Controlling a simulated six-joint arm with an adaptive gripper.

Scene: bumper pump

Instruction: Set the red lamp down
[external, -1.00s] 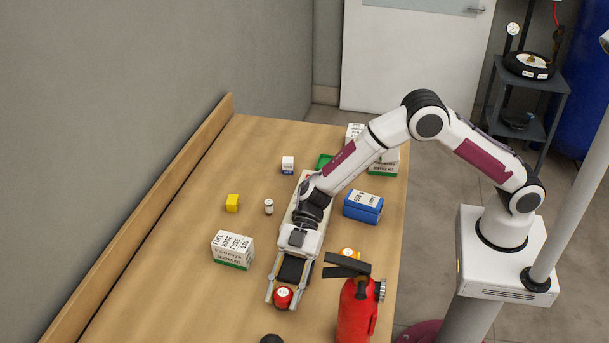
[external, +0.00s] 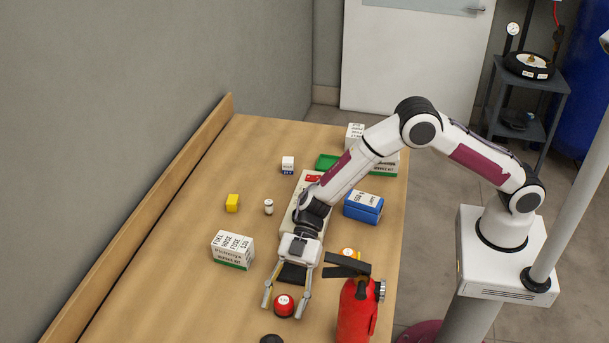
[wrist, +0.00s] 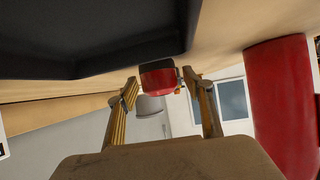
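The red lamp (external: 284,306) is a short red cylinder with a white label on top. It stands upright on the wooden table near the front. My gripper (external: 285,305) is open, with one finger on each side of the lamp and a visible gap on both sides in the external view. In the wrist view the lamp (wrist: 158,80) shows beyond and between the two spread fingertips (wrist: 163,88), its base against the table surface.
A dark flat piece (external: 293,273) lies under my gripper. A red fire extinguisher (external: 356,312) stands close to the right. A fuse box carton (external: 233,250) is to the left, a blue box (external: 363,207) to the right. A dark round object (external: 271,339) sits in front.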

